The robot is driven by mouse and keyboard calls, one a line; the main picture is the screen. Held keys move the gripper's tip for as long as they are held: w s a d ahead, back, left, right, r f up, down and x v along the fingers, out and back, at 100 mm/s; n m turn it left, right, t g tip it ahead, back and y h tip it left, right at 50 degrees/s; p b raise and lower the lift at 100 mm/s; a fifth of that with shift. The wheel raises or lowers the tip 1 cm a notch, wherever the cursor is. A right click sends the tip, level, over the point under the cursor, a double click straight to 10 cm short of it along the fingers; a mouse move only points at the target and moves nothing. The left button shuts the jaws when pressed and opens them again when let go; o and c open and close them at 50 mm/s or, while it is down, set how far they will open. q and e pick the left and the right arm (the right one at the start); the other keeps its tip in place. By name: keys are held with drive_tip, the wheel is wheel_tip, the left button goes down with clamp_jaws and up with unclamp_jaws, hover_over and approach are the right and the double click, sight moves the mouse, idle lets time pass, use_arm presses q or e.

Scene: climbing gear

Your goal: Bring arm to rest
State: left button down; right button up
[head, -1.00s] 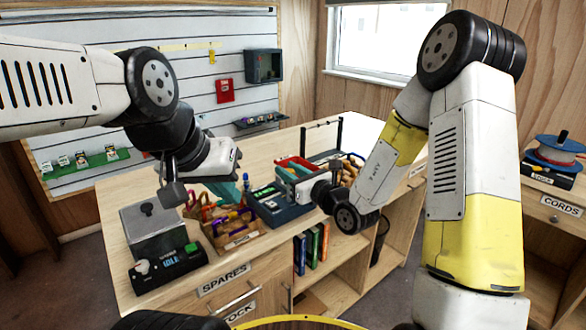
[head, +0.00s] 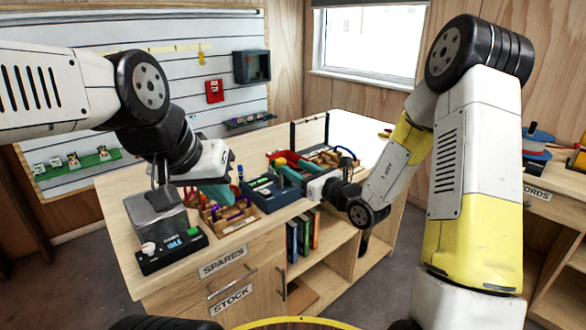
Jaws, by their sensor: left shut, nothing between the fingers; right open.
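My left arm comes in from the left, and its gripper (head: 218,195) has teal fingers that are closed and empty. They hang over the wooden sorting tray (head: 232,228) near the counter's front. My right arm bends down from the right, and its gripper (head: 286,172) points left with teal fingers apart. It is low over the counter (head: 358,140), at the blue-grey device (head: 268,198) and the red-edged tray (head: 283,155). Whether its fingers touch either cannot be told.
A grey box on a black unit (head: 172,252) marked IDLE stands at the counter's left end, below my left wrist. A dark upright frame (head: 327,130) stands behind the trays. Books (head: 303,232) stand on the shelf below. The counter's back right is mostly clear.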

drive_tip(key=shift+s+d, duration=0.1)
drive_tip(key=s+a+r+n+g+y, duration=0.25)
drive_tip(key=s+r+n+g, duration=0.25)
drive_tip(key=s+n, duration=0.25)
drive_tip(key=s+a+r+n+g+y, duration=0.1)
drive_tip(key=s+a+r+n+g, duration=0.25)
drive_tip(key=s+n, duration=0.35)
drive_tip(key=s+d+n+g+h, duration=0.45)
drive_tip(key=s+n, duration=0.25)
drive_tip(key=s, duration=0.4)
drive_tip(key=s+d+n+t+h, duration=0.1)
drive_tip(key=d+n+t+h, duration=0.2)
drive_tip(key=d, duration=0.5)
drive_tip(key=s+d+r+n+t+h, duration=0.1)
drive_tip(key=s+d+n+t+h, duration=0.1)
drive_tip(key=d+h, duration=0.3)
drive_tip(key=d+n, duration=0.1)
drive_tip(key=d, duration=0.3)
drive_tip(key=shift+d+r+n+t+h, duration=0.3)
drive_tip(key=shift+n+t+h, duration=0.05)
drive_tip(key=shift+t+h, duration=0.05)
